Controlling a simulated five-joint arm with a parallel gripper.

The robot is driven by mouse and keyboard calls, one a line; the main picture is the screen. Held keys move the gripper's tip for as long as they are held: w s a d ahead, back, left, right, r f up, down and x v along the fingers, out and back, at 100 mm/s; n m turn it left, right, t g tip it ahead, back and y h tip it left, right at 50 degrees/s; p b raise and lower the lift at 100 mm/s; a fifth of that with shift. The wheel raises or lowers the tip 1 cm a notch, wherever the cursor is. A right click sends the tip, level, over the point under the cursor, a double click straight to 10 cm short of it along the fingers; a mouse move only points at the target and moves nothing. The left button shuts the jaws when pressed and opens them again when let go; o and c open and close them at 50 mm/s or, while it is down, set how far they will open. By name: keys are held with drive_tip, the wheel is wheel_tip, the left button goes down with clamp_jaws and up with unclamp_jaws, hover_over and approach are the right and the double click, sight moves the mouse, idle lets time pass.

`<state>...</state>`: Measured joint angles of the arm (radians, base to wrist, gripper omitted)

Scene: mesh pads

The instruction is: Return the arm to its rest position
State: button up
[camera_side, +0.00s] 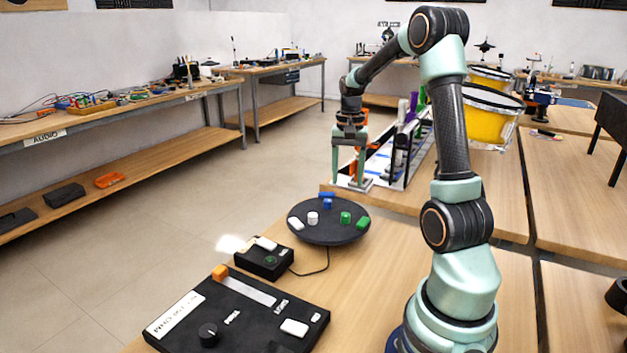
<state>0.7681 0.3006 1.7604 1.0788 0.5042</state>
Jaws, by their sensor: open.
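My gripper (352,184) hangs at the end of my raised arm, fingers pointing down. Its two pale green fingers are apart, with nothing seen between them. It appears above and a little behind the round black turntable (330,236) in the picture. My arm rises from its base at the lower right, bends at the top and reaches over to the left.
The turntable carries several small white, blue and green blocks. A small black box (263,262) and a black control panel (235,318) with an orange-ended slider sit in front. Yellow drums (487,118) stand behind my arm. Wooden benches (120,140) line the left.

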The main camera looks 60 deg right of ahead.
drive_tip(key=shift+r, duration=0.7)
drive_tip(key=w+a+r+n+t, duration=0.1)
drive_tip(key=a+r+n, duration=0.1)
drive_tip(key=a, duration=0.3)
drive_tip(key=w+a+r+n+t+h, duration=0.1)
drive_tip(key=a+r+n, duration=0.15)
drive_tip(key=a, duration=0.25)
drive_tip(key=w+a+r+n, duration=0.1)
drive_tip(key=a+n, duration=0.1)
drive_tip(key=a, duration=0.3)
drive_tip(key=s+a+n+t, duration=0.1)
drive_tip(key=s+a+n, duration=0.1)
drive_tip(key=a+n, duration=0.2)
drive_tip(key=s+a+r+n+t+y, duration=0.1)
drive_tip(key=a+n, duration=0.3)
drive_tip(key=a, duration=0.6)
drive_tip(key=shift+s+t, duration=0.75)
drive_tip(key=shift+t, duration=0.05)
drive_tip(key=shift+r, duration=0.1)
clamp_jaws()
